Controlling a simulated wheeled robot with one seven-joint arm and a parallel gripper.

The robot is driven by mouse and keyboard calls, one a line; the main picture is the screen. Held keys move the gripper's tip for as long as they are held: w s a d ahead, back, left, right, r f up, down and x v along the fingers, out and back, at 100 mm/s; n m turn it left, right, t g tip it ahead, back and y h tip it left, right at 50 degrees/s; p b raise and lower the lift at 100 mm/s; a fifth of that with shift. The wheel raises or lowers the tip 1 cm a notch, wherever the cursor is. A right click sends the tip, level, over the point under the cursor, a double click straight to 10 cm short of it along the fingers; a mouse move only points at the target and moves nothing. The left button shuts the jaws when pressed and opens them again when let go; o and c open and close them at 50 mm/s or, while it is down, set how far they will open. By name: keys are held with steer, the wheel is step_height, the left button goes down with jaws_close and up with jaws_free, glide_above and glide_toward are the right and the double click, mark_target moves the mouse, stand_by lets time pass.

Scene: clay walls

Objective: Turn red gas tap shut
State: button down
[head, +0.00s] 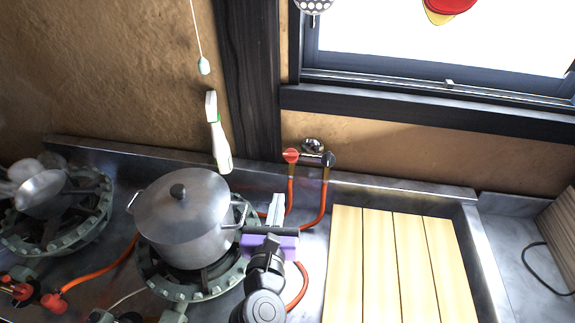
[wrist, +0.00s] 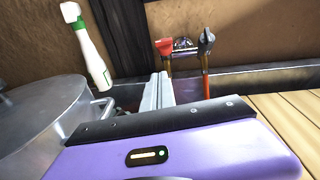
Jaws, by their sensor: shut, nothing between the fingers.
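The red gas tap (head: 291,156) is on a small metal wall fitting below the window's left corner, left of a black tap (head: 328,159). An orange hose runs down from each. In the wrist view the red tap (wrist: 165,46) shows clear, just beyond the fingertips. I cannot tell from its handle whether it is open or shut. My gripper (head: 277,204), with a purple body and pale fingers, is shut and empty, below and in front of the red tap and apart from it. The fingers also show in the wrist view (wrist: 158,92).
A lidded steel pot (head: 182,215) stands on a burner close left of my gripper. A wooden slatted board (head: 400,265) lies to the right. A white and green bottle-like object (head: 218,135) is at the wall. The space before the taps holds hoses.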

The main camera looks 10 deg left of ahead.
mark_target(291, 155)
steer(key=w+r+p, duration=0.1)
steer(key=w+r, duration=0.1)
steer(key=w, duration=0.8)
steer(key=shift+a, duration=0.35)
